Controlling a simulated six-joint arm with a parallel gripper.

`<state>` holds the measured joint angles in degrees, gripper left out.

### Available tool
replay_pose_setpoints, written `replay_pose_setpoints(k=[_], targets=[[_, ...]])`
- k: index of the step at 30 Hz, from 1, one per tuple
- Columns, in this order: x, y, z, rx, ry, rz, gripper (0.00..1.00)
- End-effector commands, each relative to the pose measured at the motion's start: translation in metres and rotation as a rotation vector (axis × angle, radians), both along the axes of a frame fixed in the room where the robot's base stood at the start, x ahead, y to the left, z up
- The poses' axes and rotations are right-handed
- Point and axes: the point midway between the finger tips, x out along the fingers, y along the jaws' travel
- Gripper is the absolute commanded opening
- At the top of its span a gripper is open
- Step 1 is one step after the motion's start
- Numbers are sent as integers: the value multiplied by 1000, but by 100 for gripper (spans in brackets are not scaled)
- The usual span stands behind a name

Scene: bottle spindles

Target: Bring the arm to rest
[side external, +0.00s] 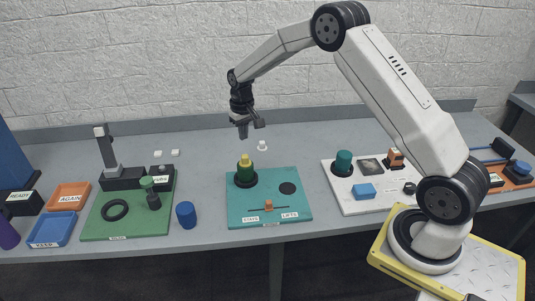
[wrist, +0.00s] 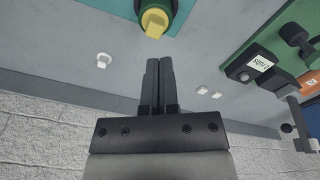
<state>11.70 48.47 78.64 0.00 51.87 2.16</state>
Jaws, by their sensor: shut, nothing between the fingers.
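My gripper (side external: 247,129) hangs from the raised arm above the back of the table, pointing down. It is shut and empty, clear of everything below it. In the wrist view my gripper (wrist: 158,64) shows its two fingers together. A green bottle (side external: 245,172) with a yellow cap stands upright in a dark ring on the teal board (side external: 290,207), below and in front of the gripper. In the wrist view the yellow cap (wrist: 154,22) is just beyond the fingertips in the picture, and the bottle's lower part is largely hidden.
A green board (side external: 160,222) with a dark stand is at left, with a blue cylinder (side external: 186,215) beside it. A white board (side external: 350,205) is at right. A small white piece (side external: 262,146) lies behind the teal board. The air around the gripper is free.

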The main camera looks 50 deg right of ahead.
Motion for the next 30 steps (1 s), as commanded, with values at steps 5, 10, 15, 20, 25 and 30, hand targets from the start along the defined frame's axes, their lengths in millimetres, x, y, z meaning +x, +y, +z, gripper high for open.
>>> replay_pose_setpoints(k=[5, 10, 15, 20, 25, 30], targets=[[-22, 19, 15, -5, -26, 32, 0], [-50, 38, 29, -11, -55, 65, 0], [-83, 56, 39, -15, -85, 98, 0], [-116, 71, 46, -19, -113, 129, 0], [-155, 86, 50, -22, -142, 162, 0], [-196, 98, 51, -24, -171, 195, 0]])
